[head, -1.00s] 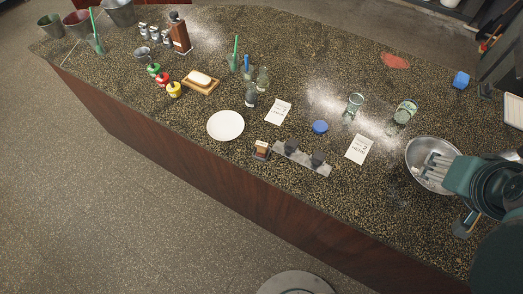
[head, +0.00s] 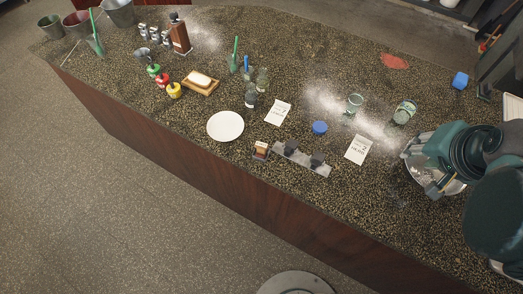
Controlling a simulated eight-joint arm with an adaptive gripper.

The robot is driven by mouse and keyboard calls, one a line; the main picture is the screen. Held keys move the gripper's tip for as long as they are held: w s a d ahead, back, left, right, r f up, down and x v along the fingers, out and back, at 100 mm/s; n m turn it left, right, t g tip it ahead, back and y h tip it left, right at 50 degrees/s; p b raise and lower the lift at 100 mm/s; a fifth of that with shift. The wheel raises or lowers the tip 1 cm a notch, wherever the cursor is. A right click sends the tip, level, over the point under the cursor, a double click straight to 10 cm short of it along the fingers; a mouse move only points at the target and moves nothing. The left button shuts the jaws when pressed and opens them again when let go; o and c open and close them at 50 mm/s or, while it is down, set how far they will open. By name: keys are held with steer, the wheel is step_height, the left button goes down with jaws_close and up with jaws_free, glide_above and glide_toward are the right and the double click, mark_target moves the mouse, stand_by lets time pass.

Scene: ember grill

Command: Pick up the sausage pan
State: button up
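The pan (head: 418,172) is a round silver metal vessel near the right end of the speckled counter. My arm and gripper cover most of it, and only part of its left side and rim shows. I cannot see a sausage in it, and no handle shows now. My gripper (head: 420,171), green with grey fingers, is over the pan. Its two fingers look spread apart, with part of the pan showing between them. I cannot tell whether they touch the pan.
Left of the pan are a paper card (head: 358,150), a glass jar (head: 404,112), a green glass (head: 354,103) and a blue lid-like item (head: 319,128). A grey rail (head: 302,159) with dark blocks lies near the front edge. A blue cup (head: 460,81) stands at the back right.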

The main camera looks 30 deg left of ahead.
steer(key=w+a+f+m+g, duration=0.2)
steer(key=w+a+m, duration=0.15)
steer(key=a, duration=0.85)
steer(key=m+g+p, duration=0.2)
steer(key=m+g, duration=0.2)
steer(key=m, duration=0.6)
glide_above(261, 145)
steer(key=shift+n+h, duration=0.25)
steer(key=shift+h, duration=0.05)
steer(key=f, duration=1.3)
steer(key=shift+w+d+f, duration=0.25)
steer(key=shift+w+f, duration=0.05)
steer(key=shift+f, duration=0.05)
steer(key=shift+s+a+f, duration=0.3)
steer(key=shift+a, duration=0.1)
steer(key=shift+f, duration=1.3)
steer(key=shift+f, duration=0.15)
